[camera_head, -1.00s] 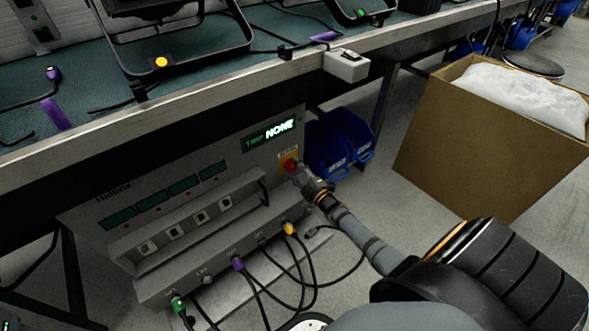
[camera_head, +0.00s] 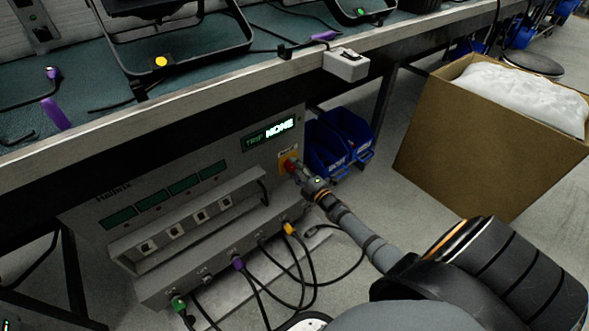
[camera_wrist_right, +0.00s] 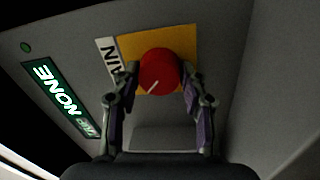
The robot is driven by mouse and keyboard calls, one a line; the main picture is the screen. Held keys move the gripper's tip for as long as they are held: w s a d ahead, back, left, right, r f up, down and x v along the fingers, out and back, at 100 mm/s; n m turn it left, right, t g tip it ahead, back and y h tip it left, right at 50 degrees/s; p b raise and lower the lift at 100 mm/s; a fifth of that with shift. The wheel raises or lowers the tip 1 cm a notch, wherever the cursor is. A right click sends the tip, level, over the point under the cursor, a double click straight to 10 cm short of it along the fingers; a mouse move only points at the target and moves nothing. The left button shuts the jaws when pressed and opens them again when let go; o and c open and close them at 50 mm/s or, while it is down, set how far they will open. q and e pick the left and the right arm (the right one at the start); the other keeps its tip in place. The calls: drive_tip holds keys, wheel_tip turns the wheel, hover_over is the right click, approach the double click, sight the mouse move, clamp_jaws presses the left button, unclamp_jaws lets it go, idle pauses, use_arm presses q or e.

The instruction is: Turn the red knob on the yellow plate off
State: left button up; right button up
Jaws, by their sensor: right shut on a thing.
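The red knob (camera_wrist_right: 158,72) sits on the yellow plate (camera_wrist_right: 186,42) on the front of a grey unit under the bench. A white line on the knob's face points to the lower left in the right wrist view. In the head view the knob (camera_head: 291,165) shows at the upper right of the unit, with the yellow plate (camera_head: 286,154) partly hidden. My right gripper (camera_wrist_right: 158,84) has one finger on each side of the knob and is shut on it. It also shows in the head view (camera_head: 298,171). My left gripper is not in view.
The grey unit (camera_head: 215,150) has a lit display (camera_head: 269,135) reading "TRIP NONE". Cables plug into its lower front. Blue bins (camera_head: 335,145) stand to its right, and a cardboard box (camera_head: 480,140) farther right. The bench edge (camera_head: 200,101) runs above.

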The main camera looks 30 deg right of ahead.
drive_tip(key=o, duration=1.2)
drive_tip(key=shift+a, duration=0.1)
drive_tip(key=shift+c, duration=0.2)
drive_tip(key=s+d, duration=0.1)
drive_tip(key=s, duration=1.1)
drive_tip(key=shift+f, duration=0.4)
